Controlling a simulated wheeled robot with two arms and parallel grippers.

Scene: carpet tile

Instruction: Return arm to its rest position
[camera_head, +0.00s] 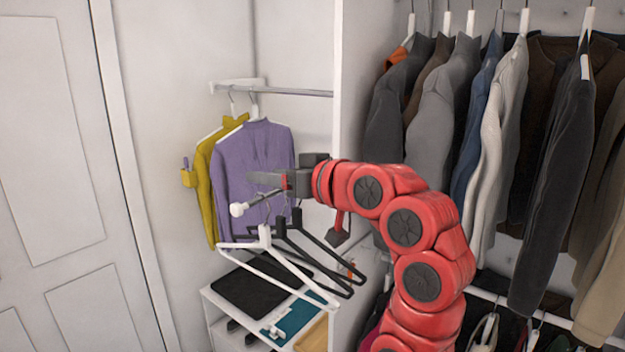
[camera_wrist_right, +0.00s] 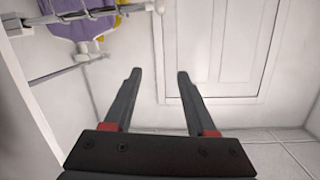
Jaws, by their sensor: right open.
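My right arm (camera_head: 412,225) is red with dark joint caps and comes up from the lower right, bent toward the left. Its gripper (camera_head: 262,180) is in front of the purple top (camera_head: 250,150), near a short peg. In the right wrist view the gripper (camera_wrist_right: 158,85) has its two dark fingers well apart with nothing between them. The white hanger (camera_head: 264,240) and a black hanger (camera_head: 318,257) hang below the gripper, apart from its fingers as far as I can tell. My left gripper is not in view.
A yellow top (camera_head: 206,185) and the purple top hang from a metal rail (camera_head: 290,92). A low shelf with folded items (camera_head: 262,288) stands below. Jackets (camera_head: 440,110) hang close on the right, behind my arm. A white door (camera_head: 60,150) is at the left.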

